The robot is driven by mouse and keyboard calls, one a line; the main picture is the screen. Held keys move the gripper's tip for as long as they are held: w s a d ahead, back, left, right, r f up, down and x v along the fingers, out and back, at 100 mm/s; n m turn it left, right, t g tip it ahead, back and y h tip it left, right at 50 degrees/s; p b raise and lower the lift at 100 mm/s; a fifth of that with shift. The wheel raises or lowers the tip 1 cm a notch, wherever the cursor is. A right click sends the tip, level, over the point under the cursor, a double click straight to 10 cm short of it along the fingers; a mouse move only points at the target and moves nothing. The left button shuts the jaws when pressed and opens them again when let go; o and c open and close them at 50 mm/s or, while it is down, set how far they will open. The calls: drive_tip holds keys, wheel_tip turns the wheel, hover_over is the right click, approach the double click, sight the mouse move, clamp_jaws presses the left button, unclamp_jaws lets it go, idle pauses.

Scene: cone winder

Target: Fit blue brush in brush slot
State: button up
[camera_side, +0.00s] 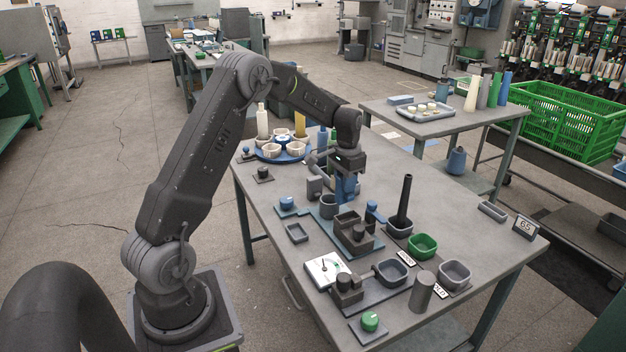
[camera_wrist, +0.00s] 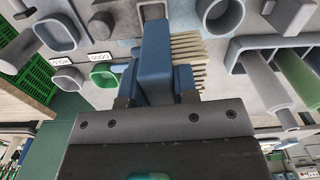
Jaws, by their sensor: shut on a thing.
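My gripper (camera_side: 345,182) is shut on the blue brush (camera_wrist: 154,62) and holds it over the table. In the wrist view the brush's blue body stands between the two fingers, and its pale bristles (camera_wrist: 187,46) point to the right. In the side view the brush is a small blue shape under the gripper, partly hidden by it. A dark block with a rectangular opening (camera_side: 346,218) stands on a blue-grey plate just below the gripper. I cannot tell for certain whether this opening is the brush slot. The brush appears apart from it.
A grey cup (camera_side: 329,207) stands close by the gripper. A blue round tray (camera_side: 270,151) with cups is behind. The table's right end has free room.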

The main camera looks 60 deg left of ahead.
sight(348, 202)
drive_tip(key=shift+w+d+f+m, duration=0.1)
drive_tip(key=shift+w+d+m, duration=0.3)
drive_tip(key=shift+w+d, duration=0.1)
drive_tip(key=shift+f, duration=1.75)
drive_tip(key=shift+s+f, duration=0.1)
drive_tip(key=shift+f, duration=0.15)
drive_tip(key=shift+f, duration=0.65)
drive_tip(key=shift+f, duration=0.8)
idle(0.4)
drive_tip(key=o, duration=1.5)
drive_tip(key=shift+r, duration=0.1)
